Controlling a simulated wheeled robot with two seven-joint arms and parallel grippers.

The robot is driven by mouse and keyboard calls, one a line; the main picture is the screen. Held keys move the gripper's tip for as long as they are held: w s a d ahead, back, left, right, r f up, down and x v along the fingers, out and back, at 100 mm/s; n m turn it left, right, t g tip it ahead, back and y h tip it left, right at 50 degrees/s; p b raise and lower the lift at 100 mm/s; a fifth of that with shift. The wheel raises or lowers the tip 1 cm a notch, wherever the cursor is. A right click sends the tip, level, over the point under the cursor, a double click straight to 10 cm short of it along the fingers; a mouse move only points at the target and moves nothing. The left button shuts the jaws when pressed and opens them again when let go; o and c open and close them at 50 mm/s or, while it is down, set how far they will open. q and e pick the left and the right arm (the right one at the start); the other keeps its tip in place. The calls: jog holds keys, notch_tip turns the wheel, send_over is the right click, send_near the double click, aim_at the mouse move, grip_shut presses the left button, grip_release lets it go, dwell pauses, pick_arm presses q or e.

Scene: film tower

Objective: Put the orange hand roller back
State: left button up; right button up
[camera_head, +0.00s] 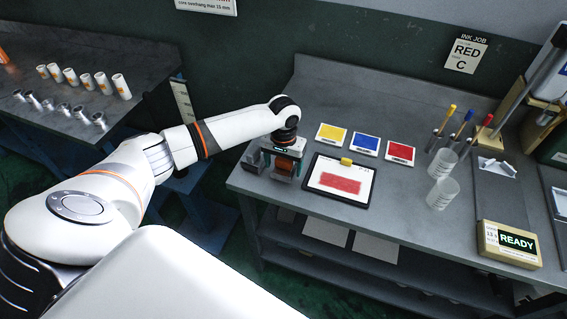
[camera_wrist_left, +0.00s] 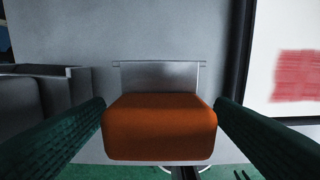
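My left gripper (camera_head: 285,172) is at the front left corner of the grey workbench, left of the black-framed plate (camera_head: 317,194). In the left wrist view the orange hand roller's orange block (camera_wrist_left: 160,128) sits between the two green finger pads, which meet its sides. A grey metal bracket (camera_wrist_left: 159,75) shows just beyond the block. The orange also shows between the fingers in the head view (camera_head: 287,162). Whether the roller touches the bench is hard to tell. My right gripper is in neither view.
A dark grey block (camera_wrist_left: 42,92) stands left of the roller in the left wrist view.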

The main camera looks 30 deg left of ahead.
aim_at(284, 160)
pick_arm(q)
jog(key=shift+r, duration=0.15)
notch_tip(284, 160, up, 12)
jog(key=b, duration=0.1)
dwell(0.4)
dwell(0.3)
